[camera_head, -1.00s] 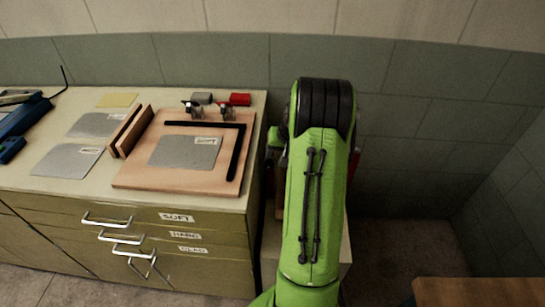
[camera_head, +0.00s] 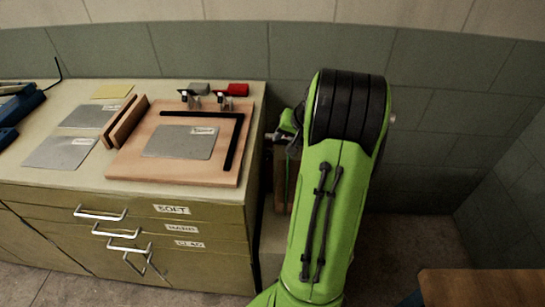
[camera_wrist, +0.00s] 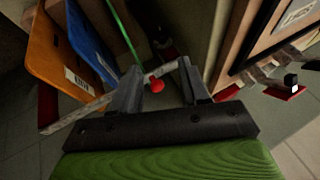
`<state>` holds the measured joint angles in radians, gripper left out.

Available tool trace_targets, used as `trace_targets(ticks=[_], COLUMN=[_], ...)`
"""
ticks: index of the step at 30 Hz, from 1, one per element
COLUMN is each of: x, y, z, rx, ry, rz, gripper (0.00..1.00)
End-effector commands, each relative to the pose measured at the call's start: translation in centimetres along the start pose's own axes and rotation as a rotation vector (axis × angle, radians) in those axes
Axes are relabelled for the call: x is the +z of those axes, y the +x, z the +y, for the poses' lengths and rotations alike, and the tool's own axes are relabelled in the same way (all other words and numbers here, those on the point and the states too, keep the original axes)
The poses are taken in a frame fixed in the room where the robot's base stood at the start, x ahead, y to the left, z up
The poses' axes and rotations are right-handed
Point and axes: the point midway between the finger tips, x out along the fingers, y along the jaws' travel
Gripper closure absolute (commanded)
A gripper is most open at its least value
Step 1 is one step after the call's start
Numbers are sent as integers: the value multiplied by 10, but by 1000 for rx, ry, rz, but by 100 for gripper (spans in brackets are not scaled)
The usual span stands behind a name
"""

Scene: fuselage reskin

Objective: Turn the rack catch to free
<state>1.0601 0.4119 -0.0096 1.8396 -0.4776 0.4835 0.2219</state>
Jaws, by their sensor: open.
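In the wrist view my gripper (camera_wrist: 158,88) is open, with a grey finger on each side. A small red knob (camera_wrist: 156,85) shows between the fingertips and looks like the rack catch; I cannot tell its depth or whether a finger touches it. A pale bar (camera_wrist: 85,114) runs from the lower left toward the knob, in front of the rack's boards. An orange board (camera_wrist: 58,58) and a blue board (camera_wrist: 90,48) stand in the rack at the left. In the head view the rack (camera_head: 281,180) is mostly hidden behind my green arm.
The bench (camera_head: 228,198) with drawers stands left of the rack in the head view. A wooden board (camera_head: 125,168) with clamps lies on it. In the wrist view a metal fitting with a red plate (camera_wrist: 287,92) is at the right. A wooden surface (camera_head: 480,285) is at the lower right.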

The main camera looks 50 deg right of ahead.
Motion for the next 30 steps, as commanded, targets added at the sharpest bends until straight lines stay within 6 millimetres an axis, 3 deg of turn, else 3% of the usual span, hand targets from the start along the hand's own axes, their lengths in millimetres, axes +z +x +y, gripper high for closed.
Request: trace_targets(ticks=[12,18,22,30], x=[1,0,-1,-1], y=[101,139,148,148], z=[-1,-1,-1,-2], rx=[-1,0,1,1], ry=[-5,-6,-5,-5], rz=[-4,-1,-1,0], gripper=[55,55,55,58])
